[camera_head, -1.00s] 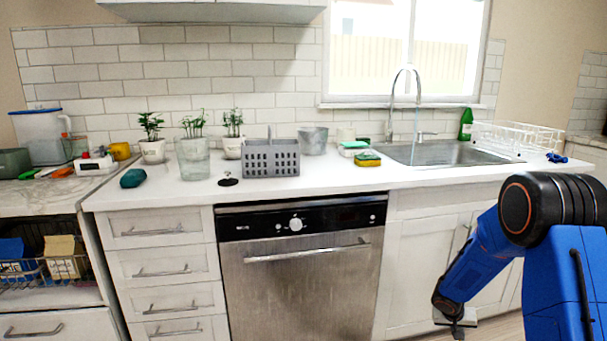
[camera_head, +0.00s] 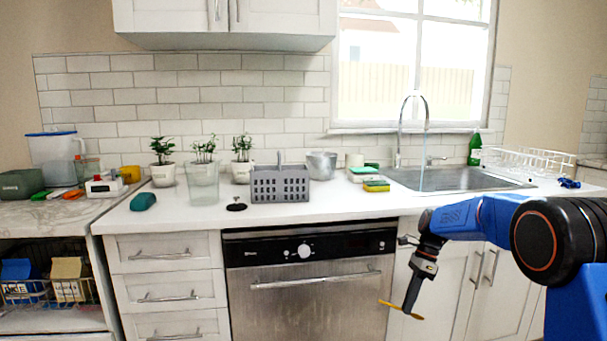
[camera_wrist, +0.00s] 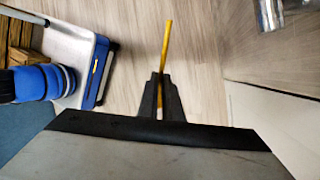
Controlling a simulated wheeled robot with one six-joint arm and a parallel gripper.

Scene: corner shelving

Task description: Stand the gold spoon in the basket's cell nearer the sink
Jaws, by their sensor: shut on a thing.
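My gripper (camera_head: 410,307) is in front of the cabinet below the sink, lower than the countertop. It is shut on the gold spoon (camera_head: 394,306), which sticks out to the left, roughly level. The grey basket (camera_head: 280,186) stands on the counter above the dishwasher, with slotted walls and a middle handle. Its inner cells are not clear. The sink (camera_head: 450,179) is to its right, well apart from my gripper.
A sponge (camera_head: 377,186) and a metal pot (camera_head: 321,165) stand between basket and sink. A clear glass (camera_head: 203,183) and potted plants are left of the basket. A dark round piece (camera_head: 236,207) lies in front.

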